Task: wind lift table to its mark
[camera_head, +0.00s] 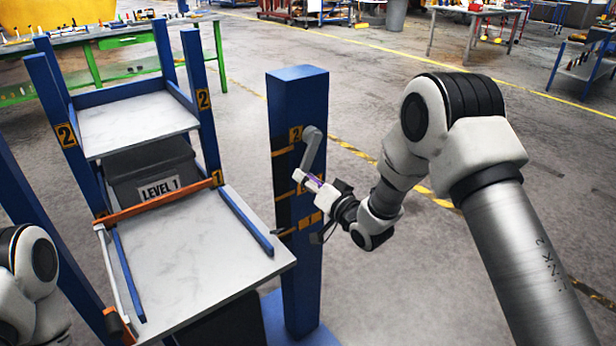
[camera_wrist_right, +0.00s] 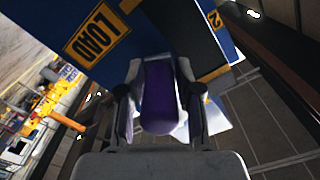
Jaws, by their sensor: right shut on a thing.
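The lift table's pale top (camera_head: 195,245) lies level at the front of a blue rack, next to a yellow mark 1 (camera_head: 217,178). A blue post (camera_head: 300,230) stands to its right with a grey crank (camera_head: 311,148) and yellow number plates. My right gripper (camera_head: 318,188) is shut on the crank's purple grip (camera_head: 312,181), in front of the post. In the right wrist view the purple grip (camera_wrist_right: 159,98) sits between both fingers, with the post's yellow-labelled face (camera_wrist_right: 97,38) behind it. Part of my left arm shows at the lower left; its gripper is out of view.
Floor right of the post is clear, with yellow-black tape. Workbenches stand farther back.

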